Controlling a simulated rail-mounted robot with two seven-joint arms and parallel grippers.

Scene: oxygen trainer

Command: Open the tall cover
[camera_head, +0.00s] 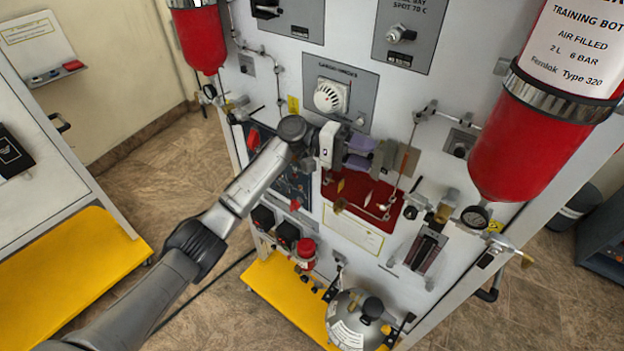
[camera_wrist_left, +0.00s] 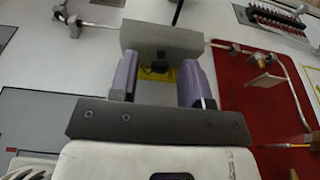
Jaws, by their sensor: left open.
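My left gripper (camera_head: 369,153) is in front of the white panel, its two purple fingers apart. In the left wrist view the open gripper (camera_wrist_left: 161,76) has a grey block-like piece (camera_wrist_left: 160,38) just beyond its fingertips; this looks like the tall cover. In the head view a grey plate (camera_head: 407,161) stands out at the fingertips and may be the same piece. I cannot tell whether the fingers touch the cover. My right gripper is not in view.
A red board (camera_head: 350,190) with thin pipes and tags lies just below the gripper. A white dial (camera_head: 329,97) is above it. A red bottle (camera_head: 520,150) hangs at the right, and another red bottle (camera_head: 201,40) at the upper left. A silver pot (camera_head: 352,318) stands at the panel's foot.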

